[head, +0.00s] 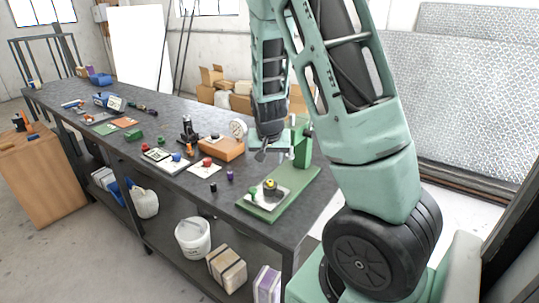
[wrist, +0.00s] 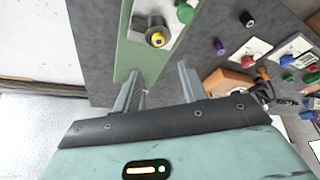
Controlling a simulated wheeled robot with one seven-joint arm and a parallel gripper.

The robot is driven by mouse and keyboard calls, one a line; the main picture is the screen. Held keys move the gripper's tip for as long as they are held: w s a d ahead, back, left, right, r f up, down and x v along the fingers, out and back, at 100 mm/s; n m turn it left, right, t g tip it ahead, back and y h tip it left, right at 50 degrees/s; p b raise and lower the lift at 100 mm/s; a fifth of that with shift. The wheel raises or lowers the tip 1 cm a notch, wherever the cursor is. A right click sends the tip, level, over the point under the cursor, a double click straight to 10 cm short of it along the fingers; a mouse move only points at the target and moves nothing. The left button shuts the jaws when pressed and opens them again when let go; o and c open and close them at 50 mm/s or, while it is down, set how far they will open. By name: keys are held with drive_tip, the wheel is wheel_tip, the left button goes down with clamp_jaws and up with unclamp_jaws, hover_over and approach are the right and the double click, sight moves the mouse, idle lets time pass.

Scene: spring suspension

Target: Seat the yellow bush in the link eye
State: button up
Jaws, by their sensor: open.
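The yellow bush (head: 270,184) shows as a small yellow ring with a dark centre on a pale plate, which lies on the long green base (head: 285,205) at the near end of the bench. In the wrist view the yellow bush (wrist: 157,40) sits at a dark part that may be the link eye (wrist: 155,22). I cannot tell whether it is in the eye or only on it. A green cylinder (wrist: 186,12) is beside it. My gripper (wrist: 160,86) is open and empty, apart from the bush, with its fingers over the green base. In the head view my gripper (head: 264,154) is above the bench, beyond the bush.
A green upright (head: 303,145) rises from the base's far end, close to my gripper. A purple bush (head: 230,175) and a black bush (head: 213,187) stand left of the base. White cards, coloured parts and an orange box (head: 225,148) lie farther along the dark bench.

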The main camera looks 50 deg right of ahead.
drive_tip(key=s+a+r+n+y, duration=0.2)
drive_tip(key=a+r+n, duration=0.15)
drive_tip(key=a, duration=1.05)
drive_tip(key=s+a+r+n+y, duration=0.2)
drive_tip(key=a+n, duration=0.3)
drive_tip(key=a, duration=0.9)
drive_tip(key=s+a+r+n+g, duration=0.2)
drive_tip(key=s+a+n, duration=0.7)
drive_tip(key=s+a, duration=0.4)
drive_tip(key=s, duration=0.3)
drive_tip(key=shift+s+r+n+g, duration=0.2)
drive_tip(key=shift+r+n+g, duration=0.1)
drive_tip(key=shift+n+g, duration=0.1)
drive_tip(key=shift+a, duration=0.1)
wheel_tip(320, 180, down, 9)
drive_tip(key=b, duration=0.8)
drive_tip(key=shift+r, duration=0.2)
